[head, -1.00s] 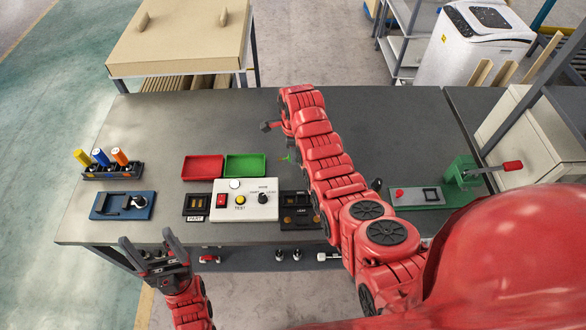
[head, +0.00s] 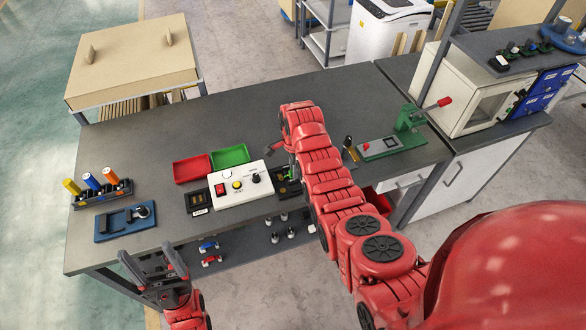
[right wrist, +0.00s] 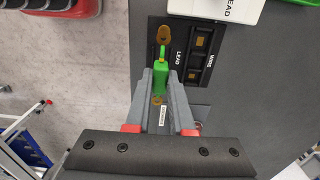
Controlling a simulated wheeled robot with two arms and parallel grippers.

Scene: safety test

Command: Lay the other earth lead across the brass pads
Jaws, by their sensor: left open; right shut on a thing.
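My right gripper (right wrist: 160,95) is shut on a green earth lead (right wrist: 159,78). In the right wrist view the lead hangs over the black plate marked LEAD, its thin end by the upper brass pad (right wrist: 164,35). The lower brass pad (right wrist: 157,100) shows between my fingers. I cannot tell whether the lead touches the pads. In the head view the LEAD plate (head: 284,188) is at the right end of the white test box (head: 240,184), partly behind my right arm. My left gripper (head: 153,270) is open and empty before the table's front edge.
A red tray (head: 191,169) and a green tray (head: 230,156) stand behind the test box. A black plate marked PART (head: 198,199), a blue fixture (head: 125,222) and a rack of bottles (head: 103,195) are left. A green lever press (head: 410,122) stands right.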

